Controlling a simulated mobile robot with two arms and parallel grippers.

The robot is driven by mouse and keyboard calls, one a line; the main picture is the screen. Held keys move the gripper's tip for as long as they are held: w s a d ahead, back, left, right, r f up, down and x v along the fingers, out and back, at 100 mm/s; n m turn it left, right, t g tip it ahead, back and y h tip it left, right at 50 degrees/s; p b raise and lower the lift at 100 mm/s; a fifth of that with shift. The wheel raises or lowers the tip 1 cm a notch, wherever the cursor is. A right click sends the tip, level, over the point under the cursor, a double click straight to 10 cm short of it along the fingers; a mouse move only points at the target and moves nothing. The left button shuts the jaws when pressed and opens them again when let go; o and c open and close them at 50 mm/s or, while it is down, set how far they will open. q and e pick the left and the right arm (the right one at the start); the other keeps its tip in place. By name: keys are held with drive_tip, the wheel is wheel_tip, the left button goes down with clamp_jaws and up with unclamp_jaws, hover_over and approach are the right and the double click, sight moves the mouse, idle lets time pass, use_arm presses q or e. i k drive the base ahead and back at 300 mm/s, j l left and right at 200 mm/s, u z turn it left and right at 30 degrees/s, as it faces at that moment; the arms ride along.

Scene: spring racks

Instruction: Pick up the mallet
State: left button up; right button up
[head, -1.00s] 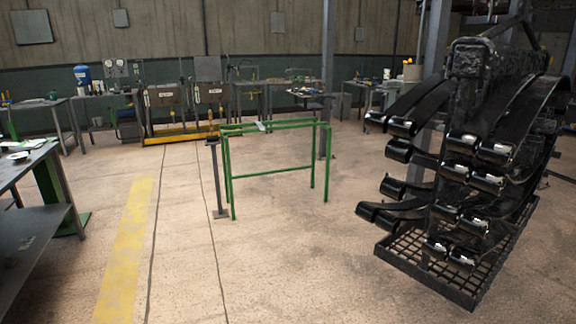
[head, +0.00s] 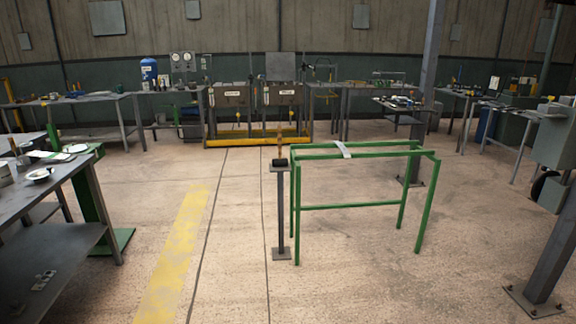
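A mallet (head: 280,152) stands upright on the small top plate of a grey post stand (head: 281,212), in the middle of the head view. Its dark head rests on the plate and its brownish handle points up. The stand is just left of a green metal frame (head: 362,205). Neither of my grippers shows in the head view, so I cannot see whether they are open or shut.
A grey workbench (head: 60,243) fills the left side. A steel column (head: 551,245) stands at the right. Benches line the back wall. The floor (head: 235,285) before the stand is clear, with a worn yellow stripe (head: 172,258).

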sight(279, 162)
drive_tip(key=i, duration=2.25)
